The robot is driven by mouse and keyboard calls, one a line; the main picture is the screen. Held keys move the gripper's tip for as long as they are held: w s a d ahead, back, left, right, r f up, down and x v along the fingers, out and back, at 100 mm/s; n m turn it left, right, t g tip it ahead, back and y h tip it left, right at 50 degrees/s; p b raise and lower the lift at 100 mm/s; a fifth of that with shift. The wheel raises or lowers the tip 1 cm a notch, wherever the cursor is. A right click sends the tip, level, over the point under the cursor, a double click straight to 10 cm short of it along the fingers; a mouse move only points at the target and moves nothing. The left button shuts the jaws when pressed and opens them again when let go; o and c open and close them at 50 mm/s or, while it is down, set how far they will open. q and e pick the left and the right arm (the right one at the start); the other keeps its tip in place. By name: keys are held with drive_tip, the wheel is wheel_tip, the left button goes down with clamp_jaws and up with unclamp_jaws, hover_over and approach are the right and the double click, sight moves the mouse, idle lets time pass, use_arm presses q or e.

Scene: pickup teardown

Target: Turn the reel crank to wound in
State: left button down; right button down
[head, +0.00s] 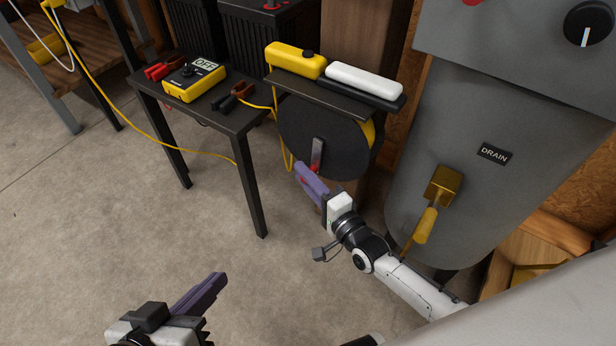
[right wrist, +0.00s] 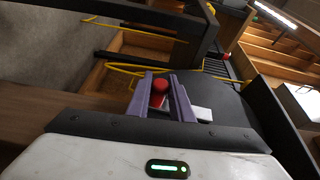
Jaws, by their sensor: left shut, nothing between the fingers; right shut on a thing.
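The reel (head: 305,135) is a large dark disc with yellow cord behind its rim, in the middle of the head view. Its crank (head: 317,152) is a grey arm on the disc's face, pointing down, with a red knob at its lower end. My right gripper (head: 301,170) is at the crank's lower end. In the right wrist view the red knob (right wrist: 160,86) sits between the purple fingers, which are shut on it. My left gripper (head: 218,282) is shut and empty, low in the head view over the floor, well apart from the reel.
A black table (head: 228,114) left of the reel holds a yellow meter (head: 194,82) reading OFF and red and black clamps. A yellow box and a white bar lie above the reel. A grey tank (head: 460,120) labelled DRAIN, with a yellow-handled valve (head: 427,222), stands right. The floor in front is clear.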

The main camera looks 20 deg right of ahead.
idle(0.4)
drive_tip(key=c, duration=1.6)
unclamp_jaws()
use_arm(q)
drive_tip(key=shift+r, duration=0.1)
